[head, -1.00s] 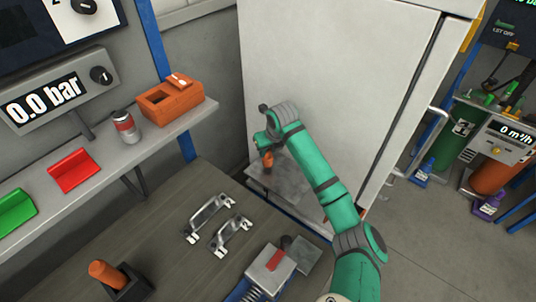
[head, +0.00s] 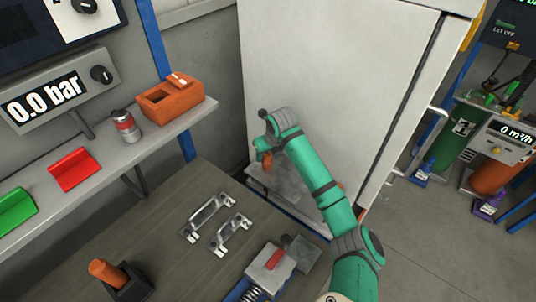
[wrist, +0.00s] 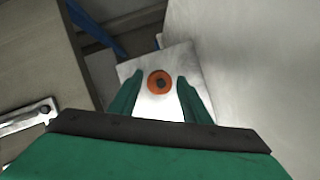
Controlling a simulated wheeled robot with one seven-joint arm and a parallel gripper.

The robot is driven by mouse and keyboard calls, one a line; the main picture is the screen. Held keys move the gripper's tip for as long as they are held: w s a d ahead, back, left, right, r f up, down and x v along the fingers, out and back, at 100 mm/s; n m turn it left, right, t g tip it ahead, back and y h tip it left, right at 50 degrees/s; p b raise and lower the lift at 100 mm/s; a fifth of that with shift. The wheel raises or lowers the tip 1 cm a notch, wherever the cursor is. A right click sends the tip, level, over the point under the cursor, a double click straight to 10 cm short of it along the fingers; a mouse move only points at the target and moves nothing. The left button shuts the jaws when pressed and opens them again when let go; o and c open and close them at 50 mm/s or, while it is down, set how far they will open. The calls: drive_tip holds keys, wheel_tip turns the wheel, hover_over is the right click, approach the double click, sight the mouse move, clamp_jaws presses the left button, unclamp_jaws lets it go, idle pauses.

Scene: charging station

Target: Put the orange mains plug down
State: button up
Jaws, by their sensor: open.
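The orange mains plug (head: 266,160) is below my gripper (head: 262,150) at the small grey metal shelf (head: 300,196) beside the white cabinet. In the wrist view the plug (wrist: 159,82) shows end-on as an orange ring with a dark centre, over the pale metal plate (wrist: 185,62). My gripper's two green fingers (wrist: 158,92) are spread on either side of it, with a gap on both sides. In the head view the plug looks upright, its lower end near the plate; exact contact is hard to tell.
A tall white cabinet (head: 330,80) stands right behind the arm. The workbench (head: 165,225) at the front holds two metal brackets (head: 206,217), a black stand with an orange handle (head: 108,272) and a vice (head: 268,265). A shelf (head: 150,132) holds a can and an orange box.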

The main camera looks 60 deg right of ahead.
drive_tip(key=v, duration=1.2)
drive_tip(key=shift+d, duration=0.1)
